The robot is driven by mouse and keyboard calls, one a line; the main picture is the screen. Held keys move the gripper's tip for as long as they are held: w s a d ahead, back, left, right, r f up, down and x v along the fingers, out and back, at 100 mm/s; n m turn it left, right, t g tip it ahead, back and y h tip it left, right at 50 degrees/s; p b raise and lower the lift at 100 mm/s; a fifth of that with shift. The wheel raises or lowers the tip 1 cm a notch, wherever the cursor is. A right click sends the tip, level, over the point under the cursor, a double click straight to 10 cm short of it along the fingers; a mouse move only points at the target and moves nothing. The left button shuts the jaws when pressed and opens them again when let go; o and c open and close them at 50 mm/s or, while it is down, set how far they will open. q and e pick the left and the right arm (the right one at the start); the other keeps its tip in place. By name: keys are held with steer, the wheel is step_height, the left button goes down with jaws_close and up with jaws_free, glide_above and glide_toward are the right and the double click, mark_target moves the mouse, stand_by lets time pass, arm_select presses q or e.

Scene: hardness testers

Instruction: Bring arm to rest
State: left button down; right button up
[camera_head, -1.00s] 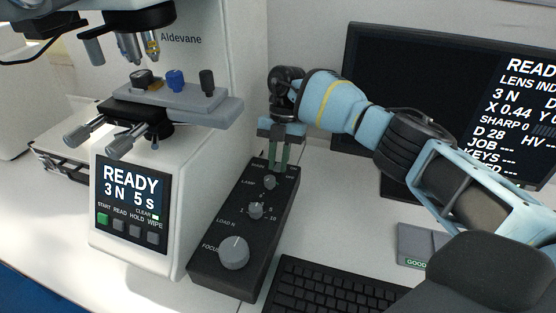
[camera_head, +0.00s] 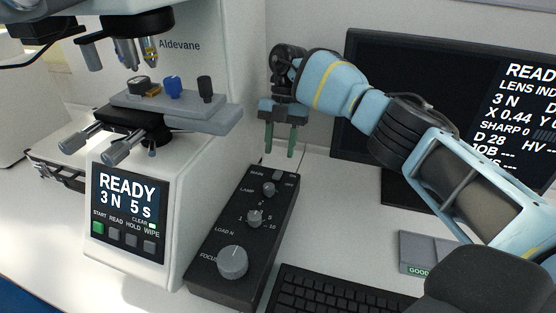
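My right gripper (camera_head: 279,146) hangs fingers down above and behind the far end of the black control box (camera_head: 214,244). Its two green fingers are apart with nothing between them, and they look clear of the box. My blue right arm reaches in from the right, in front of the monitor. The box's main switch (camera_head: 277,175), lamp knob (camera_head: 268,189), load knob (camera_head: 255,218) and focus knob (camera_head: 233,262) are all in plain sight. My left gripper is out of view.
The white Aldevane hardness tester (camera_head: 177,190) stands at the left, its display reading READY, 3 N, 5 s. The monitor (camera_head: 365,70) is behind my arm. A keyboard (camera_head: 330,292) and a grey device (camera_head: 415,250) reading GOOD lie at the front right.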

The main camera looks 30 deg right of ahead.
steer(key=shift+v, duration=0.95)
